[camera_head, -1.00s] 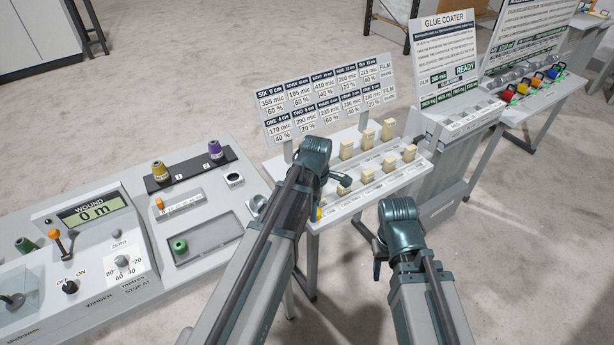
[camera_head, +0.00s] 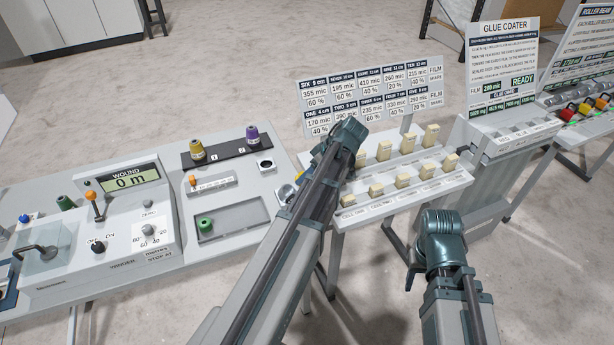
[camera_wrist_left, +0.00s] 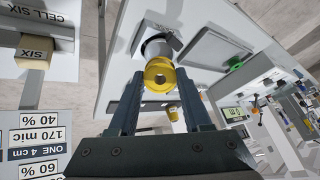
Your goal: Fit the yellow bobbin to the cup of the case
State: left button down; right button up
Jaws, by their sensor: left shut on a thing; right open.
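The yellow bobbin (camera_wrist_left: 158,76) is held between the fingertips of my left gripper (camera_wrist_left: 157,80) in the left wrist view. Just beyond it, in line with it, is the grey round cup of the case (camera_wrist_left: 158,46) on the winder's edge. The bobbin overlaps the cup in this view, so I cannot tell whether they touch. In the head view the case (camera_head: 287,192) shows at the winder's right edge, and my left arm partly hides the fingertips and bobbin. My right gripper (camera_head: 412,275) is open and empty over the floor gap, its fingers mostly hidden.
The winder (camera_head: 150,262) carries a yellow cone (camera_head: 197,151), a purple cone (camera_head: 252,136) and a green bobbin (camera_head: 205,224) in a shallow tray. To the right, a rack with several cream blocks (camera_head: 432,134) and a film sign (camera_head: 372,92) stands close to my left arm.

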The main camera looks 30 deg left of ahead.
pick_arm(q)
jog(key=shift+f, duration=0.1)
jog(key=b+x, duration=0.3)
jog(key=x, duration=0.1)
jog(key=shift+f+b, duration=0.1)
jog(key=shift+b, duration=0.3)
jog(key=shift+b+x, duration=0.55)
jog(key=shift+x, duration=0.2)
jog(key=shift+b+x, duration=0.9)
jog(key=shift+x, duration=0.2)
dwell(0.8)
jog(key=shift+c, duration=1.3)
grip_release()
jog(key=p+v, duration=1.1)
jog(key=v, duration=0.3)
jog(key=shift+p, duration=0.4)
